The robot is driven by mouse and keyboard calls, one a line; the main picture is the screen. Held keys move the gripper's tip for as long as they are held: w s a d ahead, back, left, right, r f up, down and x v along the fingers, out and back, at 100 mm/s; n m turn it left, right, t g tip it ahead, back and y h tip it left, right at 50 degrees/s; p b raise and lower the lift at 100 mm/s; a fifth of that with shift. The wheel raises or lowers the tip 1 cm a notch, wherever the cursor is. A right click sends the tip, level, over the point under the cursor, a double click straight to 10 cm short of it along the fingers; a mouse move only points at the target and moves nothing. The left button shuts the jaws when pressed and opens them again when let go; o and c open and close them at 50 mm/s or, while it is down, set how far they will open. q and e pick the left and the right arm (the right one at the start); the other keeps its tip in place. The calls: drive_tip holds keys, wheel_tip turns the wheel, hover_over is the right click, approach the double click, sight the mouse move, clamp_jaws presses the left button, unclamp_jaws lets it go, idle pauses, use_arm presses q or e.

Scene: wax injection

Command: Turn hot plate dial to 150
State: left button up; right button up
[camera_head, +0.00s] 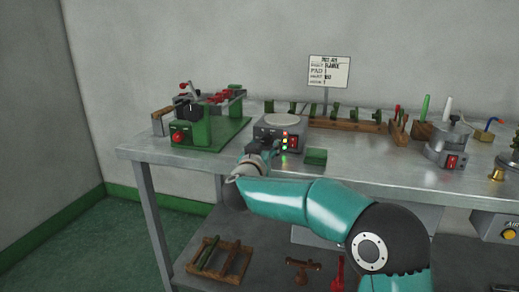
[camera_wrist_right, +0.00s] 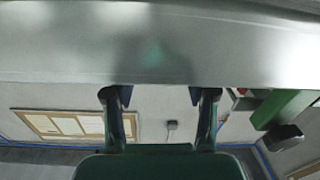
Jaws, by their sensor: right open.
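The hot plate (camera_head: 279,122) is a grey box with a round pale top plate, standing near the front edge of the bench. A red switch and small lit lamps show on its front right. My right gripper (camera_head: 262,143) is at the front left of the hot plate, and the dial is hidden or too small to make out there. In the wrist view, my right gripper's two fingers (camera_wrist_right: 158,95) are apart with nothing between them. A blurred grey metal surface fills the top of that view. My left gripper is not in view.
A green press (camera_head: 212,127) stands left on the metal bench (camera_head: 360,168). A green block (camera_head: 316,157) lies right of the hot plate. Behind are a wooden rack (camera_head: 345,125) and a sign (camera_head: 328,72). A grey pot with a red switch (camera_head: 450,148) stands to the right.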

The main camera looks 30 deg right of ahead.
drive_tip(key=shift+x, duration=0.85)
